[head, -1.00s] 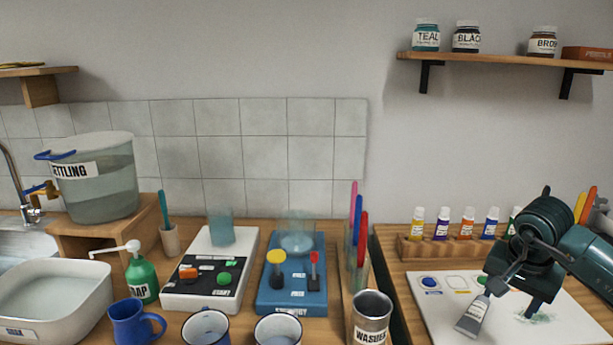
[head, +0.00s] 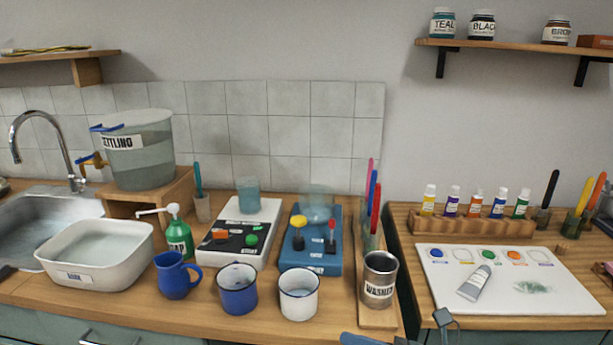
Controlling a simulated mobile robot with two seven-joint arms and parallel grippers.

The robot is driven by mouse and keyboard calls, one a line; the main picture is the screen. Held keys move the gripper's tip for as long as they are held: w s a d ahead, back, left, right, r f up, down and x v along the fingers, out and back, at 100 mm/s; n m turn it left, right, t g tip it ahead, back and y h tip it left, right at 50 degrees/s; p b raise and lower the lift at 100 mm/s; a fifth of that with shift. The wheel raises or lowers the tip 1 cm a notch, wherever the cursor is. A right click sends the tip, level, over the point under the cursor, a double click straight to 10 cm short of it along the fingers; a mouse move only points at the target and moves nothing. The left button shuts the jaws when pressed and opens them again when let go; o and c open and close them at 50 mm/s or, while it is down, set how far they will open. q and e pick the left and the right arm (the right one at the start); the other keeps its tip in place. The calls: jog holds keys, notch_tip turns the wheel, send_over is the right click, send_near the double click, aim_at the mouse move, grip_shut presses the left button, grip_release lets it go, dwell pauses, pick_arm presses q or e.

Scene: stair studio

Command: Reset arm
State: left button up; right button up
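Only a small part of my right arm shows in the head view. A dark grey piece, which looks like the tip end of my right gripper (head: 445,319), is at the bottom edge, in front of the right counter. Whether its fingers are open or shut cannot be made out. A blue piece of the arm shows at the bottom edge to its left. My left arm and gripper are out of view.
A steel WASHED can (head: 380,279) stands near the counter gap. Enamel mugs (head: 298,293), a blue jug (head: 174,276) and a white basin (head: 97,257) line the left counter's front. A wooden rack (head: 470,223) of paint bottles stands behind the board.

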jog(key=s+d+f+m+t+h, duration=0.1)
jog(key=d+f+m+t+h, duration=0.3)
jog(key=m, duration=1)
jog(key=s+d+f+m+t+h, duration=0.15)
jog(key=f+m+t+h, duration=0.45)
jog(key=m, duration=0.8)
jog(key=s+d+f+m+g+h, duration=0.1)
jog(key=s+f+m+g+h, duration=0.3)
jog(key=s+f+m, duration=0.5)
jog(key=f+m+g, duration=0.1)
jog(key=m+g, duration=0.1)
jog(key=m, duration=0.1)
jog(key=shift+p, duration=0.3)
